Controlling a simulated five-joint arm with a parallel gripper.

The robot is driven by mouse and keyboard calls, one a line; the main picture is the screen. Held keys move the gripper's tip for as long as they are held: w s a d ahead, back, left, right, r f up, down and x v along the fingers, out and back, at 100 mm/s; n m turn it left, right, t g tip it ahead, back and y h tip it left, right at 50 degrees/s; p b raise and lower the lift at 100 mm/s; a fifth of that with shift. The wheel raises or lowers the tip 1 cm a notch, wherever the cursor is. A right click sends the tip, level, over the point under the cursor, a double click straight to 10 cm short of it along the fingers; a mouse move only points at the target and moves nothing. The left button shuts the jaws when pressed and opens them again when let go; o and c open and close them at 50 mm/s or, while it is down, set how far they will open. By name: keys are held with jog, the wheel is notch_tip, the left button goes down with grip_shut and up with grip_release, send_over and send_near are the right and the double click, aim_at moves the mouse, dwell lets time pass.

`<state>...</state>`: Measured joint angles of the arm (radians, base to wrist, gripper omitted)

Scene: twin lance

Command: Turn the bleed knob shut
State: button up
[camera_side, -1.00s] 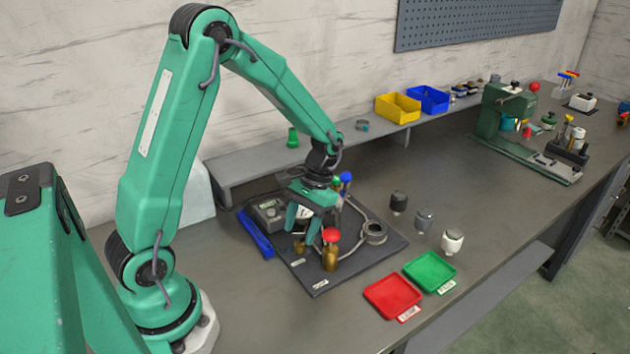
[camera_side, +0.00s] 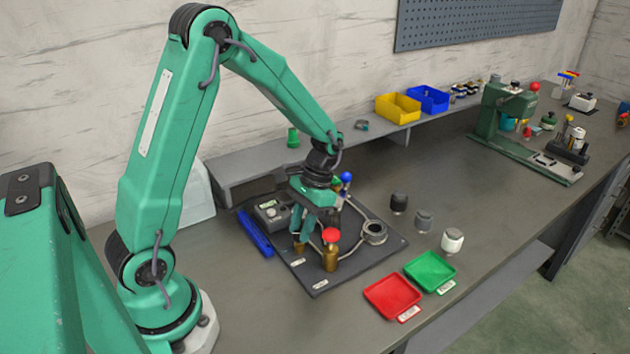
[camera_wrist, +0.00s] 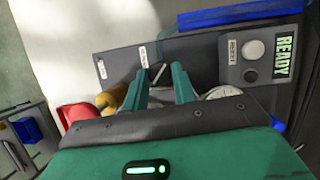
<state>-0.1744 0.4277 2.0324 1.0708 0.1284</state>
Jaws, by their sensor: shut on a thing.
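My gripper (camera_side: 312,232) points down over the dark fixture plate (camera_side: 318,284). In the wrist view its two green fingers (camera_wrist: 160,82) stand on either side of a small knob (camera_wrist: 158,71) with a dark bar, seen partly between the tips, and are closed on it. I take this for the bleed knob; it is hidden in the side view. A brass fitting with a red top (camera_side: 331,236) stands in front of the fingers in the side view. The controller box (camera_wrist: 253,52) shows READY in the wrist view.
Red (camera_side: 392,297) and green (camera_side: 430,271) trays sit in front at right. Several cylindrical parts (camera_side: 452,241) stand right of the plate.

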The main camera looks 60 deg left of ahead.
jog(key=shift+d, duration=0.1)
jog(key=o, duration=1)
jog(key=shift+v, duration=3.9)
